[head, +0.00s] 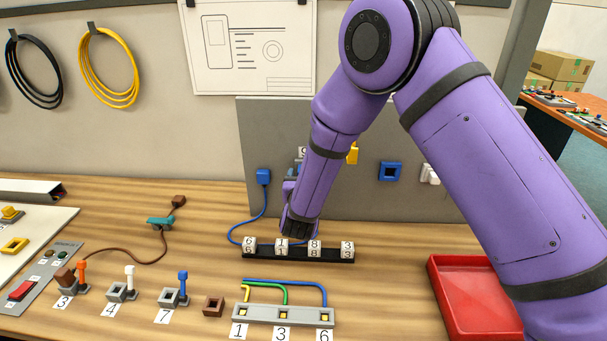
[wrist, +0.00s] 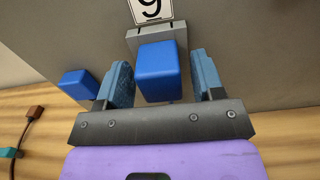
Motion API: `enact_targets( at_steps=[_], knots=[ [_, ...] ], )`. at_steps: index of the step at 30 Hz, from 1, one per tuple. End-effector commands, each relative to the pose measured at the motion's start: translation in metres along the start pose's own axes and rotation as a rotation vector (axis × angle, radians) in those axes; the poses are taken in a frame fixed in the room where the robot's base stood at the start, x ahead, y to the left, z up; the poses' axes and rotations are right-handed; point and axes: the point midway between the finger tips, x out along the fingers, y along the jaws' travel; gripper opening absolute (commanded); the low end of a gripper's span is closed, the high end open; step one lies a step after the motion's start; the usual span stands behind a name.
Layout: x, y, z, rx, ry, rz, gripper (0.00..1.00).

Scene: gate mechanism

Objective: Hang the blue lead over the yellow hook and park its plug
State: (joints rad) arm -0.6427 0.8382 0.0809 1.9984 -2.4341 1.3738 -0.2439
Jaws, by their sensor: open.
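The blue lead (head: 265,208) hangs from a blue block (head: 263,177) on the grey panel and runs down behind the number-block rack; its far part is hidden. In the wrist view a blue plug (wrist: 157,70) sits at a grey holder (wrist: 176,40) under a label 9. My gripper (wrist: 163,75) is open, one finger on each side of the plug, with visible gaps. The fixed blue block also shows left of the fingers (wrist: 78,84). In the head view my arm mostly hides the gripper and plug. The yellow hook (head: 352,154) is on the panel, right of my forearm, with no lead on it.
A blue square socket (head: 390,171) and a white fitting (head: 430,174) are on the panel to the right. The number-block rack (head: 298,254) stands below my wrist. A red tray (head: 470,300) is at right. A brown lead (head: 140,262) lies on the bench at left.

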Motion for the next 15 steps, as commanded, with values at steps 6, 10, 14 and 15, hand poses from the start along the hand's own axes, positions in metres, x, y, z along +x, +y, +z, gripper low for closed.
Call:
enact_targets(
  at_steps=[6,10,14,15],
  knots=[
    [0.0002,-0.0004,0.0001,0.000,0.000,-0.001,0.53],
    [0.0002,-0.0004,0.0001,0.000,0.000,-0.001,0.23],
    [0.0002,-0.0004,0.0002,0.000,0.000,-0.001,0.13],
    [0.0001,-0.0004,0.0002,0.000,0.000,-0.001,0.13]
  ],
)
